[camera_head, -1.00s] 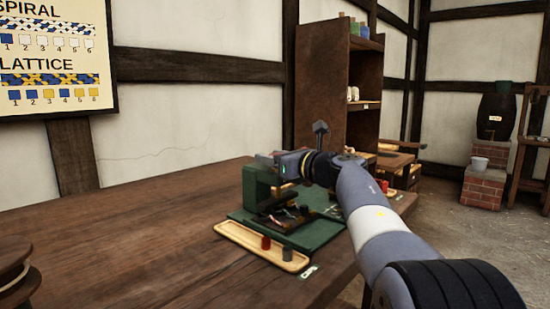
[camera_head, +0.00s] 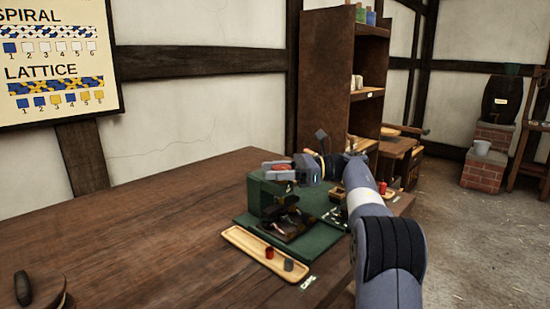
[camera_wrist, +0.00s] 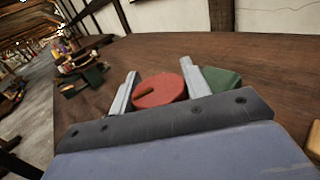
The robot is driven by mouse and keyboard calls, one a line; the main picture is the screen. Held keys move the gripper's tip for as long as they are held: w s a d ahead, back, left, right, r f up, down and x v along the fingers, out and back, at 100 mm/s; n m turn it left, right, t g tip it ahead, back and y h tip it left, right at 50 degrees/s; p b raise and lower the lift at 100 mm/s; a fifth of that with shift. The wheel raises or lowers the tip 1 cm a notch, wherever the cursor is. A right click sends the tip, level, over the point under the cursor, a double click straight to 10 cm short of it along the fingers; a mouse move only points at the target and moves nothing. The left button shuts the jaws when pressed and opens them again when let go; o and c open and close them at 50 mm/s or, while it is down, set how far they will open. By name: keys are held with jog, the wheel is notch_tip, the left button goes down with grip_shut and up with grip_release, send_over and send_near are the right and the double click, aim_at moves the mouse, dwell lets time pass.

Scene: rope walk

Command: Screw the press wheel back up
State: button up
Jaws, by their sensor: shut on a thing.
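The green press (camera_head: 262,198) stands on a green base on the wooden table. Its red press wheel (camera_head: 281,167) lies flat at the top. The wheel also shows in the wrist view (camera_wrist: 160,91) as a red disc with a dark slot. My gripper (camera_head: 280,171) is at the top of the press, coming in from the right. In the wrist view my gripper (camera_wrist: 157,86) has one grey finger on each side of the wheel and is shut on it. The lower part of the press is hidden from the wrist view.
A wooden tray (camera_head: 240,239) with a red cap (camera_head: 269,252) and a grey cap (camera_head: 289,264) lies in front of the press. A brown shelf (camera_head: 325,85) stands behind.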

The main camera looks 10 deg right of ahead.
jog(key=shift+s+r+n+g+p, duration=0.1)
jog(key=shift+s+n+g+p, duration=0.05)
jog(key=shift+n+g+p, duration=1.2)
jog(key=shift+g, duration=0.35)
jog(key=o, duration=1)
jog(key=shift+m, duration=0.25)
jog(key=shift+b, duration=0.3)
